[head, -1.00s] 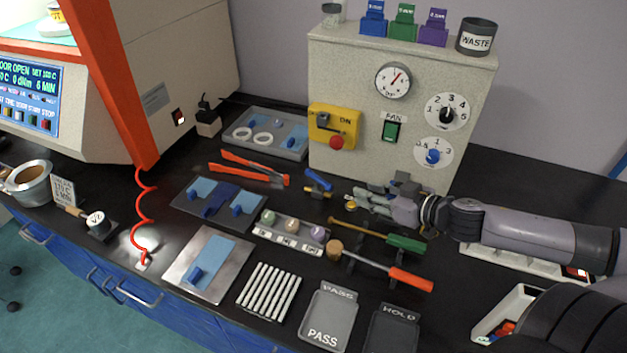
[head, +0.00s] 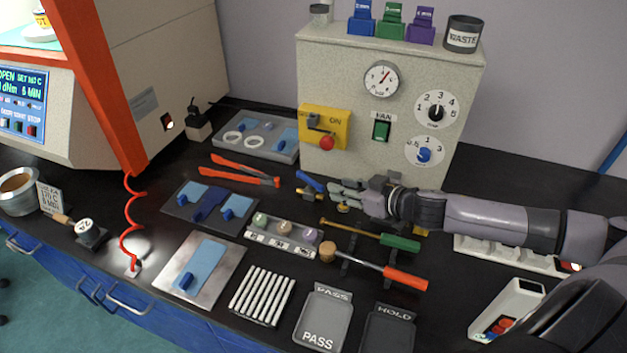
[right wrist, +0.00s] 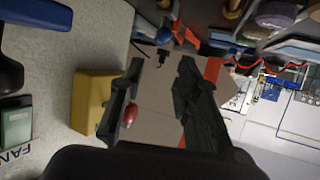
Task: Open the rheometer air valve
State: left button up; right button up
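The air valve shows in the head view as a blue lever (head: 309,181) with a small brass body (head: 312,196), on the black bench in front of the grey cabinet. My right gripper (head: 334,195) reaches in from the right, with its fingertips just right of the valve. I cannot tell whether they touch it. In the right wrist view the two dark fingers (right wrist: 155,95) stand apart with nothing seen between them. A blue bar (right wrist: 40,12) at the top left there may be the lever. My left gripper is out of view.
The grey cabinet (head: 350,95) stands right behind the valve, with a yellow switch box (head: 336,119) and a blue knob (head: 424,155). Red tongs (head: 240,172) lie left of the valve. A green-handled tool (head: 400,243) and a vial rack (head: 262,245) lie in front.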

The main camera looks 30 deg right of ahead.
aim_at(310, 179)
jog(key=p+x, duration=0.2)
jog(key=x, duration=0.9)
jog(key=shift+w+a, duration=0.1)
jog(key=shift+w, duration=0.05)
grip_shut()
dwell(0.4)
